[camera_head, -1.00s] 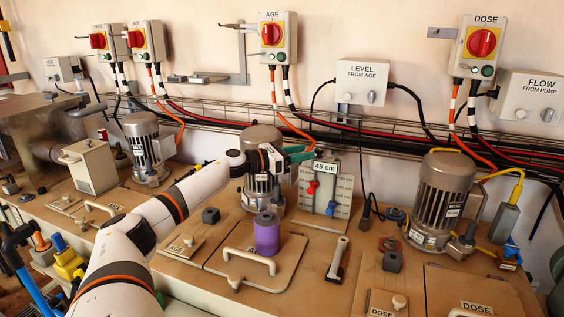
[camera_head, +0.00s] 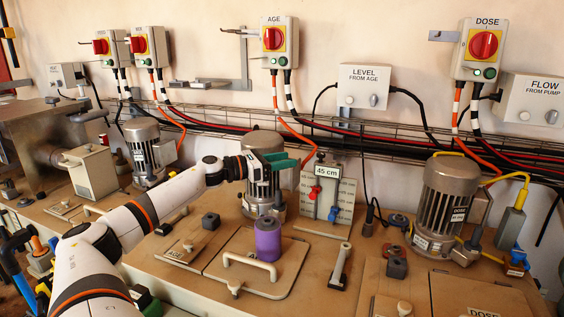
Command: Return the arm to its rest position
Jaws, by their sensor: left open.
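My left arm comes in from the lower left, and its white links with black and orange bands reach toward the middle of the bench. My left gripper (camera_head: 285,161) is open and empty. Its green fingers are in front of the middle motor (camera_head: 262,142), to the left of the 45 cm level panel (camera_head: 327,193). The gripper is above the bench, and I see nothing between its fingers. My right arm and gripper are not in view.
A purple cylinder (camera_head: 268,238) stands on a hatch with a handle (camera_head: 249,266) below the gripper. The DOSE motor (camera_head: 446,205) stands at right. Switch boxes labelled AGE (camera_head: 279,42) and DOSE (camera_head: 481,47) hang on the wall, with cables and a wire tray beneath.

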